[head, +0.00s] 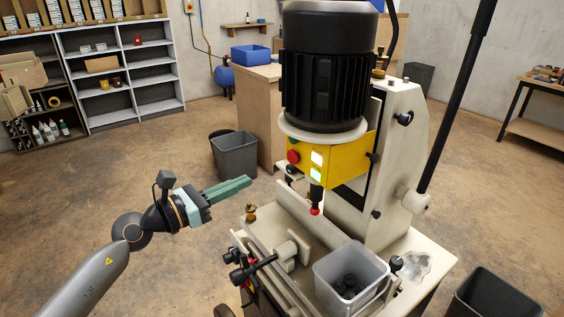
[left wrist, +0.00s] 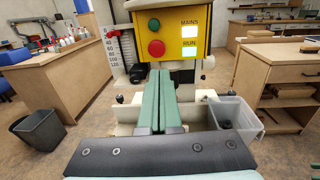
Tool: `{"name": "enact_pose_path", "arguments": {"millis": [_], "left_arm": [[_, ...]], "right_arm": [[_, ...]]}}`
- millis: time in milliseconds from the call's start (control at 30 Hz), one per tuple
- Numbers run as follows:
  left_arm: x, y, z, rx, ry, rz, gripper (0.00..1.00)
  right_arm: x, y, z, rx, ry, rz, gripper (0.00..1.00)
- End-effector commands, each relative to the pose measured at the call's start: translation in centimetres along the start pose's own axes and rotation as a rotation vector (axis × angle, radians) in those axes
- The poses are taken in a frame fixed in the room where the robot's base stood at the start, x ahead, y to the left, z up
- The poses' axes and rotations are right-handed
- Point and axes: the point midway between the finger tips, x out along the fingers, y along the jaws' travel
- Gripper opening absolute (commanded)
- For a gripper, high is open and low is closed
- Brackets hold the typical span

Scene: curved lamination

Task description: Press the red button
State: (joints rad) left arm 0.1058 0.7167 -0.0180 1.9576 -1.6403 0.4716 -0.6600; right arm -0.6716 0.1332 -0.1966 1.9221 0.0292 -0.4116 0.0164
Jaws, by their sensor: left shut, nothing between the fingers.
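The red button (head: 293,157) is on the left face of the yellow control box (head: 345,163) under the machine's black motor. In the left wrist view the red button (left wrist: 157,48) sits below a green button (left wrist: 154,24), left of the MAINS and RUN lamps, both lit. My left gripper (head: 248,181) is shut and empty, its green fingers pointing right toward the machine. In the head view its tips are left of and below the red button, apart from it. In the left wrist view the fingertips (left wrist: 161,74) show just below the button.
The machine (head: 390,130) has a table with a clear plastic bin (head: 335,288) holding dark parts. A red-tipped part (head: 314,211) hangs under the control box. A grey waste bin (head: 236,157) stands behind my gripper. Open floor lies left of the machine.

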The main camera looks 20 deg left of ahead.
Motion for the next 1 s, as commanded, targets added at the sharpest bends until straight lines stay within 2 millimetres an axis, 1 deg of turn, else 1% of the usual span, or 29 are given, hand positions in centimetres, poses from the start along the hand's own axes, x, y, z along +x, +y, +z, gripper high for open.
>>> {"name": "enact_pose_path", "arguments": {"millis": [33, 300, 500, 600, 700, 1000], "left_arm": [[1.0, 0.0, 0.4, -0.003, -0.005, 0.000, 0.00], [6.3, 0.0, 0.3, -0.004, -0.004, -0.001, 0.00], [9.8, -0.1, 0.2, -0.003, -0.002, -0.001, 0.00], [10.8, 0.0, 0.1, -0.003, -0.001, 0.000, 0.00], [11.5, 0.0, 0.0, -0.002, 0.000, -0.001, 0.00], [11.7, 0.0, 0.0, -0.001, 0.000, -0.001, 0.00]], "right_arm": [[-0.3, 0.1, -0.2, 0.000, -0.001, 0.004, 0.50], [-1.0, 0.6, -0.5, 0.001, 0.002, 0.014, 0.50], [-1.2, 0.5, -0.7, 0.002, 0.001, 0.014, 0.50], [-1.2, 0.5, -0.7, 0.002, 0.001, 0.014, 0.50], [-1.3, 0.5, -0.8, 0.002, 0.001, 0.014, 0.50], [-1.3, 0.5, -0.8, 0.002, 0.001, 0.013, 0.50]]}}
